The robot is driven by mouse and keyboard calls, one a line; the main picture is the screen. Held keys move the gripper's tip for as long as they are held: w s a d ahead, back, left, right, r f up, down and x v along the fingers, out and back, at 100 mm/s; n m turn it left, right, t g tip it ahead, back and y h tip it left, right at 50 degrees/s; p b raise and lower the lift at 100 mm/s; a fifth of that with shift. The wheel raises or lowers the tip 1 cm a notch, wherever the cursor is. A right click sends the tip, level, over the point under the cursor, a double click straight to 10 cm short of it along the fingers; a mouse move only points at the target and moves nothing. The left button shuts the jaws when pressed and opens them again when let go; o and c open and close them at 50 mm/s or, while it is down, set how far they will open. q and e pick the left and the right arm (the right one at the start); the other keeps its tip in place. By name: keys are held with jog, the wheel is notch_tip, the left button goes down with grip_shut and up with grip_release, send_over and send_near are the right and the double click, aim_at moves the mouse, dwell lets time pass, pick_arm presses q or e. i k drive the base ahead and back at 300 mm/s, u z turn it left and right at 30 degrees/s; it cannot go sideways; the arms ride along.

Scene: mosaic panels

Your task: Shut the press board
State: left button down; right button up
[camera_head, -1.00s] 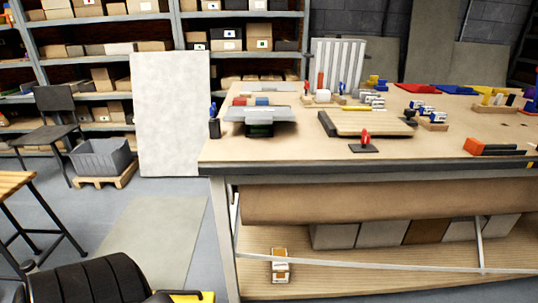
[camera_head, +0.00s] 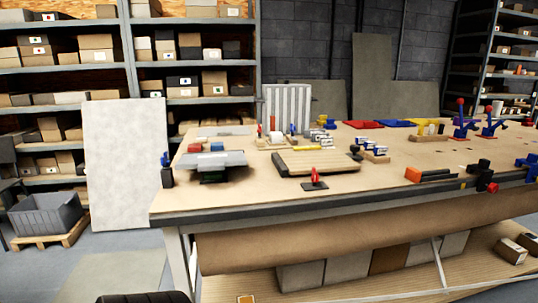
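A flat light-wood board in a dark frame (camera_head: 318,161) lies on the workbench, a little right of the picture's middle; it may be the press board. A grey flat-topped device (camera_head: 208,161) with a dark, partly shadowed underside stands left of it, near the bench's left end. I cannot tell for sure which of the two is the press board, nor whether any lid is open. A small red-handled clamp on a dark plate (camera_head: 314,180) sits in front of the wood board. Neither of my grippers is in view.
The workbench (camera_head: 250,199) has a dark front edge. A pale panel (camera_head: 128,165) leans on shelving at left, near a grey crate (camera_head: 45,213) on a pallet.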

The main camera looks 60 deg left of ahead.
aim_at(216, 160)
jog(key=z, duration=0.7)
jog(key=i, duration=0.55)
jog(key=u, duration=2.3)
